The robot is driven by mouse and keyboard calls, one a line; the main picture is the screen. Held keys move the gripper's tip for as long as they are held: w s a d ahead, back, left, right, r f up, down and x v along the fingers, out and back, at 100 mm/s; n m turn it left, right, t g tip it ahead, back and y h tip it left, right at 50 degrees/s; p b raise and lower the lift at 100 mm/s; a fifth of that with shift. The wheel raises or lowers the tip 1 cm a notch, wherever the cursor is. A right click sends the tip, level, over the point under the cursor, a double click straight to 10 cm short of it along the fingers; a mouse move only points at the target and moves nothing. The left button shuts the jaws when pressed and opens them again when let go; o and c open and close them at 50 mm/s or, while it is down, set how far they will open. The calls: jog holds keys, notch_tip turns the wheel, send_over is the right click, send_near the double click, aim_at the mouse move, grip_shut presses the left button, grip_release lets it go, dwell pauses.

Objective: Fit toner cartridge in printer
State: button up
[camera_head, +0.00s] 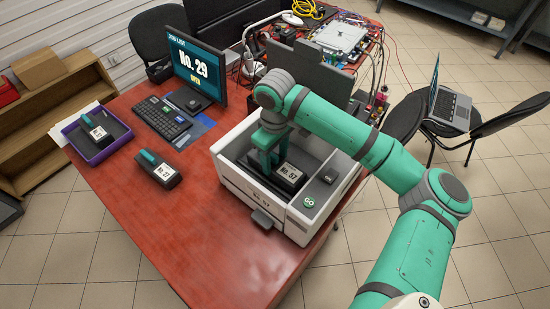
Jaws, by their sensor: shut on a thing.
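The white printer (240,187) stands on the red desk with its top bay open and a number on its front that looks like No. 57. A black toner cartridge (290,183) labelled No. 57 is inside the bay. My gripper (270,160) reaches down into the bay and is shut on this cartridge. The gripper hides part of it, and I cannot tell whether it is fully seated. A second black cartridge (164,177) with a green handle lies on the desk, left of the printer. A third cartridge (94,131) lies in a purple tray (97,160).
A monitor (196,62) reading "JOB LIST No. 29" and a keyboard (163,117) stand behind the loose cartridge. A green GO button (309,202) is on the printer. The desk's (200,240) front left part is clear. Chairs and a laptop (449,103) are at right.

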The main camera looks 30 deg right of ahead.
jog(key=shift+f, duration=0.2)
jog(key=shift+f, duration=0.15)
jog(key=o, duration=1.6)
jog(key=shift+c, duration=0.2)
notch_tip(320, 180, up, 12)
